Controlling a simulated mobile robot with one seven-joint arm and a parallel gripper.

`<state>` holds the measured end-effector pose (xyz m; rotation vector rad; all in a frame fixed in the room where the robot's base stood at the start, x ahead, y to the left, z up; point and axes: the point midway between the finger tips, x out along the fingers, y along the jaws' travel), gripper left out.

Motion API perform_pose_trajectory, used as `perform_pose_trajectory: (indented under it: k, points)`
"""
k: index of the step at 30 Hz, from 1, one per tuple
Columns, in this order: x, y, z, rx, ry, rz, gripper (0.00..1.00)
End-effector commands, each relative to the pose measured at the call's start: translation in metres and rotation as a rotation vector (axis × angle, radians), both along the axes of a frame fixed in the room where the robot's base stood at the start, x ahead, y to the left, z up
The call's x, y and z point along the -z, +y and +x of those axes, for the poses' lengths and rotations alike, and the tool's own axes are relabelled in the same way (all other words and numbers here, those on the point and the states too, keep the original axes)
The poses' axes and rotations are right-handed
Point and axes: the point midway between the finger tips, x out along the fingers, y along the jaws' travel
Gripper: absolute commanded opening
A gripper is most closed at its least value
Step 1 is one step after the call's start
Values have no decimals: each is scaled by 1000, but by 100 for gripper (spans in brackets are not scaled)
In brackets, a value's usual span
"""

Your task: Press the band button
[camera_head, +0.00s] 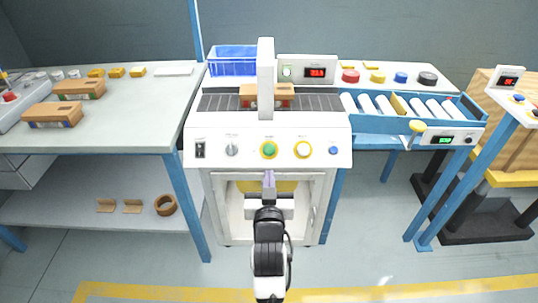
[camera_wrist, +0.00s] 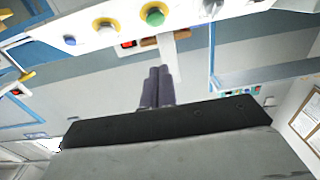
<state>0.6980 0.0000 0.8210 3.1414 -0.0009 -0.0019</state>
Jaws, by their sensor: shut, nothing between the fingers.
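The white machine's front panel (camera_head: 320,150) carries a green button in a yellow ring (camera_head: 268,149), a pale button in a yellow ring (camera_head: 303,149) and a small blue button (camera_head: 333,150). I cannot read which one is labelled for the band. My gripper (camera_head: 269,178) is shut and empty, just below the green button in the head view. In the wrist view my closed fingers (camera_wrist: 156,76) point toward the panel, apart from it. That view is turned over and shows the green button (camera_wrist: 153,15), the pale button (camera_wrist: 105,25) and the blue button (camera_wrist: 70,41).
A dark rocker switch (camera_head: 200,149) and a grey knob (camera_head: 232,149) are left on the panel. A brown box (camera_head: 280,95) lies on the belt (camera_head: 325,103) beneath a white upright (camera_head: 266,75). A roller conveyor (camera_head: 380,115) stands right; a workbench (camera_head: 130,120) stands left.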

Motion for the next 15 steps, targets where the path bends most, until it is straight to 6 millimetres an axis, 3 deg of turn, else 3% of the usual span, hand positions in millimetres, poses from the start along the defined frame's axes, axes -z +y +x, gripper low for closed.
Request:
perform_pose_trajectory:
  k: [5,15]
  points:
    - [-4,0,26,-1,-3,1,0]
    - [-4,0,96,0,-2,1,0]
